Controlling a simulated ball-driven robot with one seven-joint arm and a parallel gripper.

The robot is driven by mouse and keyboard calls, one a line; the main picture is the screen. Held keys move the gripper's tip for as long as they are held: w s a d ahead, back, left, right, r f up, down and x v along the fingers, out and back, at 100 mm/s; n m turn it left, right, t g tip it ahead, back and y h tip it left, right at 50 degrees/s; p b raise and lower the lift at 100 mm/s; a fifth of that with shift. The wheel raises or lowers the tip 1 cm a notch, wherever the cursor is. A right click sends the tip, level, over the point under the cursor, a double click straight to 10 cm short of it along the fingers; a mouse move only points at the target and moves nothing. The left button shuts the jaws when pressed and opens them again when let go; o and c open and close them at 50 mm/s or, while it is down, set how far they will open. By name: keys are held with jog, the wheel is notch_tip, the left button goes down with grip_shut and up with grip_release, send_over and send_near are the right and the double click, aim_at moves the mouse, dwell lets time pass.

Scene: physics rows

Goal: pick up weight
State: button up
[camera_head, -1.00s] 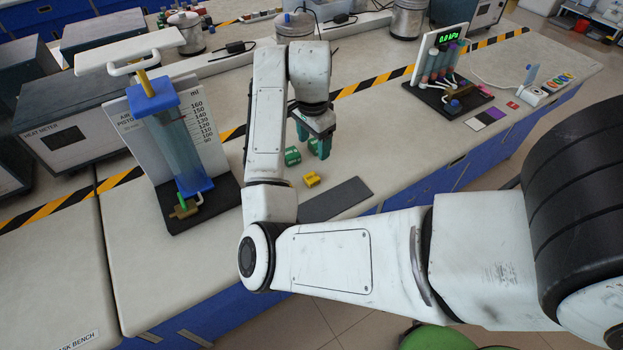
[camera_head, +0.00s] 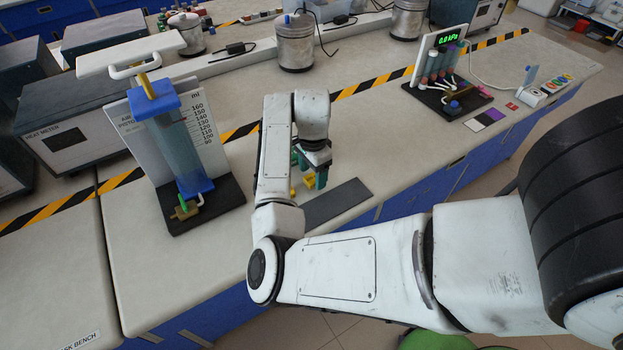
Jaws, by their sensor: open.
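A small yellow weight (camera_head: 309,184) stands on the bench just behind the grey strip. My gripper (camera_head: 313,178) points down at it, its teal fingers open. One finger is at the weight's right side; the other is partly hidden, and I cannot tell whether either touches. A bit of a green weight (camera_head: 294,158) shows beside my arm, mostly covered by it. A small yellow piece (camera_head: 293,192) shows at my forearm's edge, too covered to identify.
A dark grey strip (camera_head: 337,203) lies near the bench's front edge. The syringe apparatus (camera_head: 180,150) stands to the left on a black base. A pressure display rig (camera_head: 447,75) stands at the back right. The bench (camera_head: 400,130) between gripper and rig is clear.

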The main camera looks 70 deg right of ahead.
jog(key=shift+f, duration=0.55)
grip_shut()
jog(key=shift+r, duration=0.1)
jog(key=shift+r, duration=0.45)
notch_tip(320, 180, up, 2)
jog(key=shift+r, duration=0.15)
jog(key=s+a+r+p, duration=0.1)
jog(key=s+a+r, duration=0.5)
jog(key=s+r, duration=0.3)
jog(key=s, duration=0.3)
jog(key=shift+s+a+r, duration=0.15)
jog(key=shift+s+r, duration=0.05)
jog(key=shift+r, duration=0.2)
